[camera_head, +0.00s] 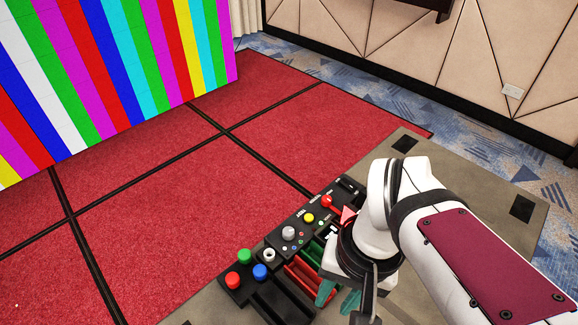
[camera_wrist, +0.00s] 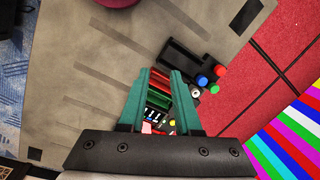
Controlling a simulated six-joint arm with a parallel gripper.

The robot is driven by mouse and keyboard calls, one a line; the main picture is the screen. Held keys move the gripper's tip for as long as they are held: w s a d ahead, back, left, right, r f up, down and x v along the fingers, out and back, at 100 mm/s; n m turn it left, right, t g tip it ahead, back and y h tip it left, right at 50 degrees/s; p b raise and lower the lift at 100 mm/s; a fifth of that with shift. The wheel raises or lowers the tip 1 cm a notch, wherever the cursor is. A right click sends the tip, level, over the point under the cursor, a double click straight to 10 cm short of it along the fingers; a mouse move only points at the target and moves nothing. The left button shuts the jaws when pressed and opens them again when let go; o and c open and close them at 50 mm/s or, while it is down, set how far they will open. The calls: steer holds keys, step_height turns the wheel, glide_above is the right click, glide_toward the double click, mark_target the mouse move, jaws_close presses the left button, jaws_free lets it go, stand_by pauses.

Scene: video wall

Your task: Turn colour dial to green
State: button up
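The colour dial appears to be the grey round knob (camera_head: 289,232) with small coloured dots beside it, on the black control panel (camera_head: 262,235). Its pointing direction is too small to tell. In the wrist view the dial is not clearly visible; my right finger covers part of the panel. My gripper (camera_head: 337,298) has teal fingers and is in front of the panel, to the right of and apart from the dial. In the wrist view my gripper (camera_wrist: 160,71) is open and empty, with red and green strips (camera_wrist: 160,87) showing between the fingers.
Red (camera_head: 233,280), blue (camera_head: 260,271) and green (camera_head: 244,256) buttons and a white ring-shaped knob (camera_head: 269,255) are left of the dial. A yellow button (camera_head: 309,217) and red lever (camera_head: 328,201) are right of it. A striped video wall (camera_head: 110,70) stands beyond the red floor.

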mark_target(289, 231)
steer(key=o, duration=0.5)
steer(key=w+a+n, duration=0.1)
steer(key=w, duration=0.3)
steer(key=w+a+n, duration=0.1)
steer(key=w+n, duration=0.1)
steer(key=w, duration=0.3)
steer(key=w+a+n, duration=0.1)
steer(key=w, duration=0.4)
steer(key=shift+w+r+n+h, duration=0.1)
steer(key=shift+r+n+h, duration=0.05)
steer(key=shift+n+h, duration=0.25)
steer(key=w+a+f+n, duration=0.3)
steer(key=w+a, duration=0.1)
steer(key=w, duration=0.5)
steer(key=shift+w+f+n+h, duration=0.15)
steer(key=shift+f+n+h, duration=0.15)
steer(key=shift+n, duration=0.1)
step_height(289, 231, down, 15)
steer(key=shift+w+r, duration=0.1)
steer(key=shift+f, duration=0.5)
jaws_close()
